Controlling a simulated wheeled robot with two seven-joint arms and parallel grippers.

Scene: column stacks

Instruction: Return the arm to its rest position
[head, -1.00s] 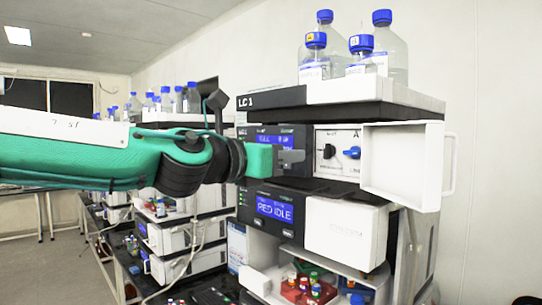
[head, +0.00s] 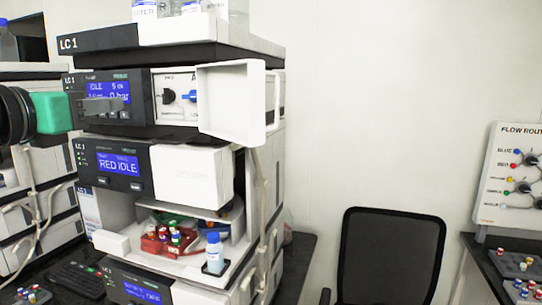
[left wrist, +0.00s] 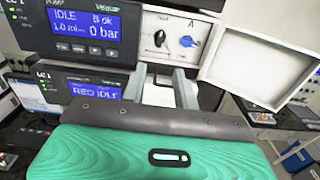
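My left gripper (head: 118,106) comes in from the left edge in the head view, in front of the top module's screen (head: 108,88) on the LC 1 stack. Its two grey fingers are apart with nothing between them in the left wrist view (left wrist: 160,76). The teal wrist body (left wrist: 150,150) fills the bottom of that view. Most of my left arm is outside the head view. My right gripper is not in view.
The white door (head: 230,103) of the top module stands open to the right of the gripper. A lower tray holds a red vial rack (head: 165,243) and a blue-capped bottle (head: 214,252). A black chair (head: 390,255) and a flow routing board (head: 510,172) are at right.

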